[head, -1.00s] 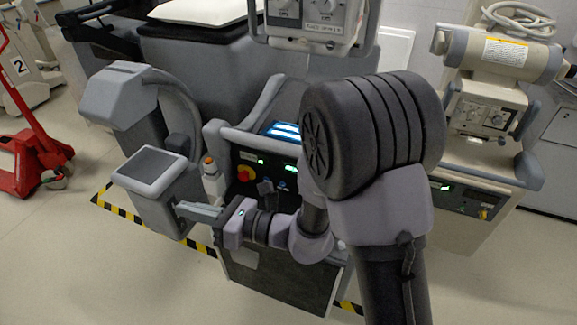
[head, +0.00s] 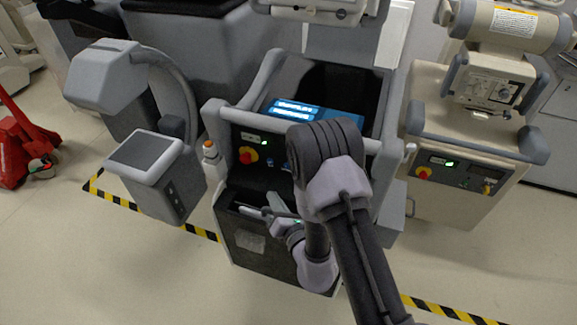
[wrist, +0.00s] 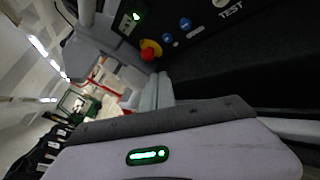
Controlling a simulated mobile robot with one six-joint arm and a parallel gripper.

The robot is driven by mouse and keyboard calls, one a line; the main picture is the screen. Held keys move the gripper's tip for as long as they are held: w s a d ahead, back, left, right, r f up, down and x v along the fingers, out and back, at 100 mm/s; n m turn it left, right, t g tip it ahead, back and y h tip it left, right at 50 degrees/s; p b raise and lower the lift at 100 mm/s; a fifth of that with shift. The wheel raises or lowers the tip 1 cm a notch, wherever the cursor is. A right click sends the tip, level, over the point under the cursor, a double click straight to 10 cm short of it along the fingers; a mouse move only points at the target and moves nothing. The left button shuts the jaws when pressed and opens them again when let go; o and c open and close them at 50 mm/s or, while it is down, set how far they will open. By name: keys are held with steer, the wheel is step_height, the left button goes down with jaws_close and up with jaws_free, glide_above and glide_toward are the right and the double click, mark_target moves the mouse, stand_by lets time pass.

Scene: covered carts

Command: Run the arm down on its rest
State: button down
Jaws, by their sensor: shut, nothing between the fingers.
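My gripper (head: 267,210) is low in front of the middle cart (head: 258,255), near a dark recess in its front. Its fingers are together with nothing between them; they also show in the wrist view (wrist: 156,92). My arm hides part of the cart's panel. The panel carries a red knob on yellow (head: 248,155), seen close in the wrist view (wrist: 150,50) with blue buttons and a TEST label. A grey C-shaped arm at the left has a head (head: 105,75) raised above a flat pad (head: 145,152). I cannot tell which part is the rest.
A beige cart (head: 465,145) with a tube head (head: 508,22) stands at the right. A blue-lit display (head: 310,112) is on the middle cart. A red pallet jack (head: 22,150) stands far left. Yellow-black tape (head: 118,201) marks the floor; open floor lies at front left.

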mark_target(287, 166)
steer(key=shift+w, duration=0.1)
steer(key=shift+w+d+p, duration=0.25)
steer(key=shift+w+d, duration=0.25)
steer(key=shift+w, duration=0.85)
steer(key=shift+w+d+p, duration=0.25)
steer(key=shift+w+d, duration=0.2)
steer(key=shift+w, duration=0.9)
steer(key=shift+w+d+p, duration=0.25)
steer(key=shift+w+d, duration=0.25)
steer(key=shift+w, duration=0.85)
steer(key=shift+w, duration=0.1)
steer(key=shift+w+d, duration=0.15)
steer(key=shift+w, duration=0.15)
